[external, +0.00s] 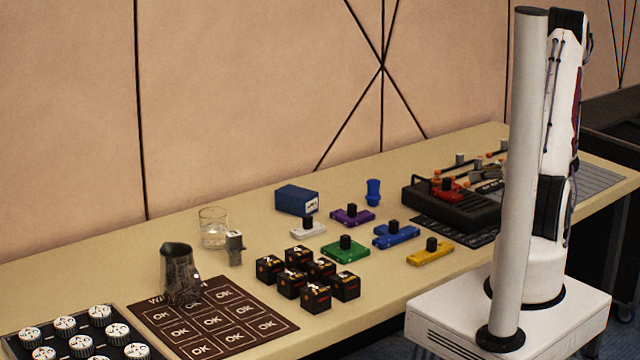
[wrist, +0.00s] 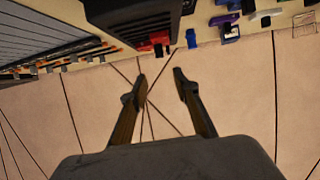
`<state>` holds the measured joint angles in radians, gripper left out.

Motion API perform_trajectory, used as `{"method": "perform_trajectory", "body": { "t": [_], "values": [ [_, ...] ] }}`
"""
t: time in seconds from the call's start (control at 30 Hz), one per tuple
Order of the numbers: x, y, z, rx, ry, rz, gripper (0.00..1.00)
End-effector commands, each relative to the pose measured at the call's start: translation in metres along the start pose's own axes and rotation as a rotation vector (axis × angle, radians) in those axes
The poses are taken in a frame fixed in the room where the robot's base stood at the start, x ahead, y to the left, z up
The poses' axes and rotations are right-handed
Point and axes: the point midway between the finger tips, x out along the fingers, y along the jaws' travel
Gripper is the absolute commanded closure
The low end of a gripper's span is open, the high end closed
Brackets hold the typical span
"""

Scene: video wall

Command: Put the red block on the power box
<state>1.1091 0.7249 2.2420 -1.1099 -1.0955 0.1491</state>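The red block (external: 447,191) has a black knob on top, like the other coloured blocks. It appears to rest on a low black box (external: 470,211), toward that box's left and back part. This black box may be the power box; I see no readable label. In the wrist view, red (wrist: 154,42) shows at the wall-side end of the black box (wrist: 128,14). My gripper (wrist: 160,82) is open and empty, its fingers apart with only the wall behind them. It is well clear of the red block. My gripper cannot be made out in the external view.
Purple (external: 352,217), blue (external: 396,235), green (external: 345,250), yellow (external: 430,252) and white (external: 308,228) knobbed blocks lie left of the black box. A blue box (external: 297,200), a glass (external: 213,228), a dark jug (external: 179,275) and several black cubes (external: 316,297) stand farther left.

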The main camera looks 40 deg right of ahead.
Motion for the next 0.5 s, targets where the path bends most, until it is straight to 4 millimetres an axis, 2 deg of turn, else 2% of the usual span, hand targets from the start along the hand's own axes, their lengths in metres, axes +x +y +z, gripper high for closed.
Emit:
{"method": "perform_trajectory", "body": {
  "t": [0.3, 0.5],
  "values": [
    [0.001, 0.000, -0.001, -0.004, -0.004, 0.002, 0.70],
    [0.004, -0.002, -0.013, -0.036, -0.035, 0.020, 0.70]
  ]
}}
